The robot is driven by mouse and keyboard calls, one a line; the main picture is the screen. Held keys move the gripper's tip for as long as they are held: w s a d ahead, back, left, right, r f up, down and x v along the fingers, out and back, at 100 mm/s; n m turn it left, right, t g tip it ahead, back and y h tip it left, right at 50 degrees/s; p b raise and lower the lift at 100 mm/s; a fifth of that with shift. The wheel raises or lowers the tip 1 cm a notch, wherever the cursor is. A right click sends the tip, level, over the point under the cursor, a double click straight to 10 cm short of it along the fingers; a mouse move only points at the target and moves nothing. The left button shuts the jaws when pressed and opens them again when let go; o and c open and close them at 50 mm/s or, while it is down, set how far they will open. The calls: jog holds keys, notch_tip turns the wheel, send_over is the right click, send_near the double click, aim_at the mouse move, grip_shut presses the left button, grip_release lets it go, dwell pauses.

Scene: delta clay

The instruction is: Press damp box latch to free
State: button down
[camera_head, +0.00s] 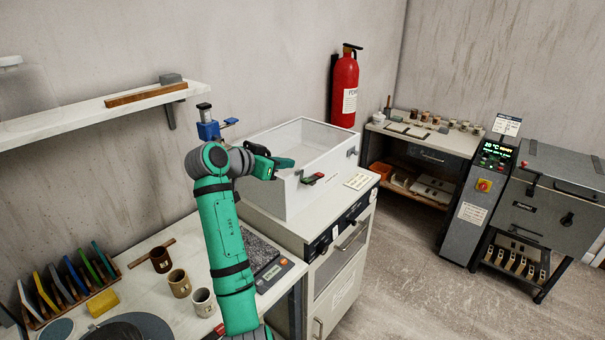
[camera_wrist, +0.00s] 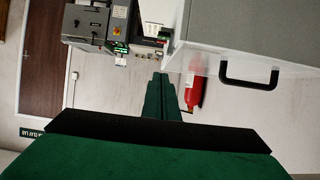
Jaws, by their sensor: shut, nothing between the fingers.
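The damp box (camera_head: 300,145) is a pale grey box with a clear top, standing on a white cabinet. In the wrist view my shut fingers (camera_wrist: 161,76) point up the picture. A grey box surface with a black handle (camera_wrist: 250,76) fills the upper right there.
A counter at the left holds several cups (camera_head: 180,283), a scale (camera_head: 272,272) and a rack of coloured slabs (camera_head: 75,280). A wall shelf (camera_head: 100,108) is above. A fire extinguisher (camera_head: 344,90) hangs behind the box. Floor (camera_head: 420,290) is free in front of the cabinet.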

send_over(304, 181)
jog(key=f, duration=0.3)
jog(key=shift+s+d+f, duration=0.1)
jog(key=shift+d+f, duration=0.1)
jog(key=shift+f, duration=0.2)
notch_tip(304, 181, down, 3)
jog(key=shift+a+f, duration=0.1)
jog(key=shift+s+f, duration=0.1)
jog(key=shift+f, duration=0.35)
jog(key=shift+a, duration=0.15)
